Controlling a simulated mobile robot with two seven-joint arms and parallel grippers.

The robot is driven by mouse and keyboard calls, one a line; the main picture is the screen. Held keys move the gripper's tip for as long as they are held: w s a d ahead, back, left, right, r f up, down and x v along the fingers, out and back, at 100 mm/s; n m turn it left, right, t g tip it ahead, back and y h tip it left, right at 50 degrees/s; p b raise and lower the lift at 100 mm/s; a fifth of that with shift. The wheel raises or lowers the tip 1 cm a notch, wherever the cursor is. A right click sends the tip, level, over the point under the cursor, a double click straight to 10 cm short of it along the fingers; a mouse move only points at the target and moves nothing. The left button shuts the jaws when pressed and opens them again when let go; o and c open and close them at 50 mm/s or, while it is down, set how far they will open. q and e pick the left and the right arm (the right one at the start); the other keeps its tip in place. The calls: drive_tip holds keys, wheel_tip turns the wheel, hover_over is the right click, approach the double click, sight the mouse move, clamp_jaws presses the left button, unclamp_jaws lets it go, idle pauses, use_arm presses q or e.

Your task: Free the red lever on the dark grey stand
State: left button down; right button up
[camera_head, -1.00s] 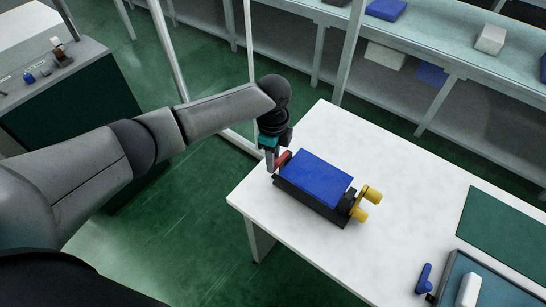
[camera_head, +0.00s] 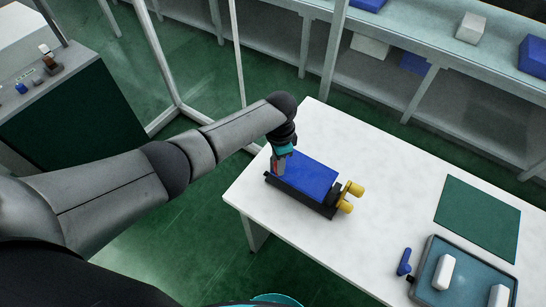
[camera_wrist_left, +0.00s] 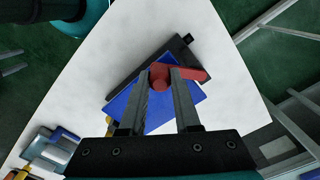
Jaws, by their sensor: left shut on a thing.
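The dark grey stand (camera_head: 300,196) lies on the white table, with a flat blue block (camera_head: 312,174) on top and yellow knobs (camera_head: 346,197) at its right end. The red lever (camera_head: 276,168) is at the stand's left end, mostly hidden by my left gripper (camera_head: 278,170). In the left wrist view the red lever (camera_wrist_left: 188,73) reaches right from a round red part between the fingertips. My left gripper (camera_wrist_left: 162,82) is shut on that part, above the blue block (camera_wrist_left: 155,110) and stand (camera_wrist_left: 132,82). My right gripper is not in view.
A grey-blue tray (camera_head: 430,268) with white pieces stands at the table's front right, a small blue-handled item (camera_head: 404,262) beside it. A green mat (camera_head: 478,217) lies behind the tray. The table's middle is clear. A shelf bench (camera_head: 430,50) stands behind.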

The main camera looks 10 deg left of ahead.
use_arm(q)
drive_tip(key=shift+w+d+n+p, duration=0.15)
drive_tip(key=shift+d+n, duration=0.15)
drive_tip(key=shift+n, duration=0.3)
drive_tip(key=shift+w+d+n+p, duration=0.15)
drive_tip(key=shift+d+n, duration=0.15)
drive_tip(key=shift+n, duration=0.3)
drive_tip(key=c, duration=0.6)
unclamp_jaws()
drive_tip(key=shift+r, duration=0.5)
wheel_tip(320, 180, up, 14)
drive_tip(key=shift+r+p, duration=0.15)
drive_tip(key=shift+p, duration=1)
